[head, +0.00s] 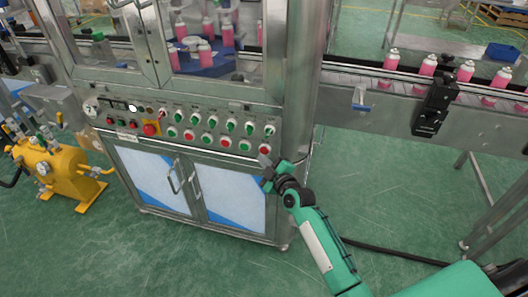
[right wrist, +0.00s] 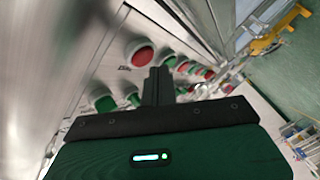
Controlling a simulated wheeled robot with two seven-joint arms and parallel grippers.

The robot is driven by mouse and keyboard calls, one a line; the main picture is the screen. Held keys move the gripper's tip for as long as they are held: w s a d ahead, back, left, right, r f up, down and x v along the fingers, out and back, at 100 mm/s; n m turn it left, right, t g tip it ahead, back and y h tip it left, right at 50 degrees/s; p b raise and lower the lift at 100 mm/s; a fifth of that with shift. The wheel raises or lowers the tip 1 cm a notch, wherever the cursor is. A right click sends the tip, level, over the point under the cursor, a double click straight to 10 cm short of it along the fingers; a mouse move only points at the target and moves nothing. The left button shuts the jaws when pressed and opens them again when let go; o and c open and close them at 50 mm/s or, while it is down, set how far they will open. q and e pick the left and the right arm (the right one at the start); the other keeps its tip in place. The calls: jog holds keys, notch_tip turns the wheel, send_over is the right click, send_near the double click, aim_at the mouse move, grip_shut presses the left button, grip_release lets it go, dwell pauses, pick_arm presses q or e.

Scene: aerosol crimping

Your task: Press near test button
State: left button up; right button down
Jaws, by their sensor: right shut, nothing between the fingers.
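The control panel (head: 190,126) on the machine cabinet carries rows of red and green buttons. The frames do not show which one is the near test button. My right gripper (head: 264,160) is shut and empty, just below the red button (head: 264,149) at the panel's right end. In the right wrist view my shut fingers (right wrist: 157,74) point at the panel, beside a large red button (right wrist: 139,54). I cannot tell whether the fingers touch anything. Green buttons (right wrist: 104,101) show left of the fingers. My left gripper is not in view.
A red emergency-style knob (head: 151,129) sits at the panel's left part. Cabinet doors with handles (head: 172,177) are below. A conveyor with pink cans (head: 426,66) runs to the right. A yellow machine (head: 62,172) stands at the left. Green floor is open in front.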

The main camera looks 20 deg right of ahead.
jog(key=shift+w, duration=0.1)
jog(key=shift+w+d, duration=0.2)
jog(key=shift+w, duration=0.05)
dwell(0.3)
jog(key=shift+w+d, duration=0.25)
jog(key=shift+w, duration=0.1)
dwell(0.6)
dwell(0.3)
jog(key=shift+s+a+p, duration=0.35)
jog(key=shift+s+a, duration=0.15)
jog(key=shift+s, duration=0.2)
jog(key=s+a+p, duration=0.1)
jog(key=s, duration=0.1)
jog(key=s+a+p, duration=0.1)
jog(key=s+p, duration=0.1)
jog(key=shift+a, duration=0.4)
